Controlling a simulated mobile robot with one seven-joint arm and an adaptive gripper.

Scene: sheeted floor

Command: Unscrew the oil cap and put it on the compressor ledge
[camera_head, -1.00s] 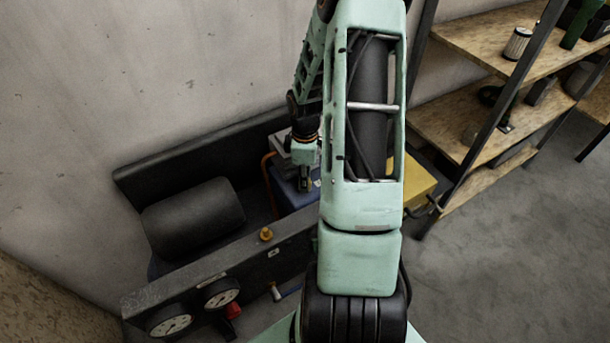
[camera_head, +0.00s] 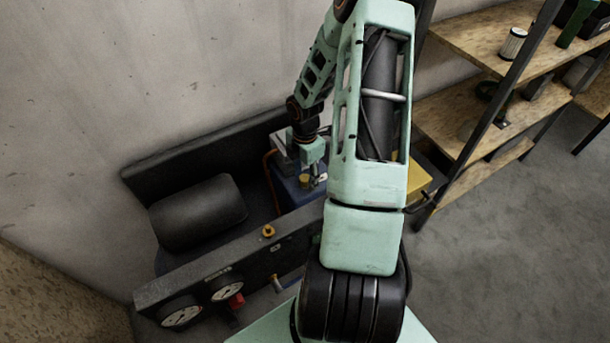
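A small yellow cap (camera_head: 305,181) shows on the blue compressor block (camera_head: 288,192), behind the front beam. I take it to be the oil cap; it is too small to tell how it is seated. A second small yellow-orange knob (camera_head: 268,231) stands upright on the dark ledge (camera_head: 235,258) of the compressor, apart from my gripper. My gripper (camera_head: 318,180) points down just right of the yellow cap, close to it. Whether they touch is unclear. The fingers are small and partly lost against the dark parts, so their opening cannot be made out. My arm hides the compressor's right part.
A black cylinder (camera_head: 198,212) lies left of the blue block, before a dark back panel (camera_head: 200,160) along the wall. Gauges (camera_head: 182,316) and a red part (camera_head: 236,300) sit on the front. Wooden shelves (camera_head: 470,95) stand at the right; the floor beside them is clear.

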